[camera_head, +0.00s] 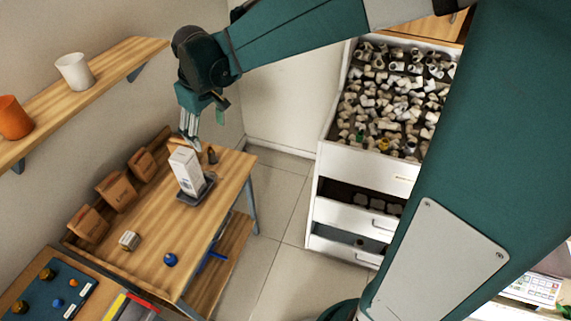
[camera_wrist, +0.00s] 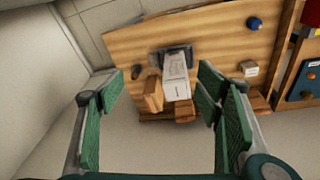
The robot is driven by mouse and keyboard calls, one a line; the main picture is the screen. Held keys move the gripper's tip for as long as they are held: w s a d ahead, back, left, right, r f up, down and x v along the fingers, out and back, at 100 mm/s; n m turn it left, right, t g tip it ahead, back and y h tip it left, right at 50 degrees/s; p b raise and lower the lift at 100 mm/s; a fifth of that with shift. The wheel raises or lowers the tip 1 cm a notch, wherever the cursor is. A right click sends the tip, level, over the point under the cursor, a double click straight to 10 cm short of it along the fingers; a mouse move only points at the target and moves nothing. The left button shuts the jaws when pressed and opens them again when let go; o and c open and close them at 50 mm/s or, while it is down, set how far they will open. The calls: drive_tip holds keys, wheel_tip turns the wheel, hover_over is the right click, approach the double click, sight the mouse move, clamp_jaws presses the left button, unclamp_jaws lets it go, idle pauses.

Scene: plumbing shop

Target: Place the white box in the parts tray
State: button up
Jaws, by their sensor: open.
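The white box (camera_head: 187,172) is tall and stands upright on the wooden workbench, with its base appearing to be inside the dark grey parts tray (camera_head: 208,188). In the wrist view the white box (camera_wrist: 177,88) lies between my finger pads in the picture, below them in depth, and the tray (camera_wrist: 161,58) shows at its base. My gripper (camera_head: 190,138) is open and empty just above the box's top, apart from it as far as I can tell. In the wrist view my gripper (camera_wrist: 162,82) has its green fingers spread wide.
Cardboard boxes (camera_head: 115,192) line the bench's wall side. A small pale block (camera_head: 129,240) and a blue round part (camera_head: 170,259) lie on the bare front. A shelf (camera_head: 96,84) holds a white cup (camera_head: 74,71) and orange cup (camera_head: 14,118). A drawer cabinet (camera_head: 367,165) stands right.

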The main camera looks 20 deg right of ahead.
drive_tip(key=s+d+r+m+t, duration=0.1)
drive_tip(key=s+d, duration=0.3)
drive_tip(key=s, duration=0.5)
drive_tip(key=s+d+r+m+t, duration=0.1)
drive_tip(key=s+d+m+t, duration=0.1)
drive_tip(key=s+d, duration=0.3)
drive_tip(key=s+d+r+m+t, duration=0.1)
drive_tip(key=s+d, duration=0.4)
drive_tip(key=s, duration=0.7)
drive_tip(key=shift+s+r+m+t, duration=0.35)
drive_tip(key=shift+r+m, duration=0.25)
drive_tip(key=shift+m, duration=0.4)
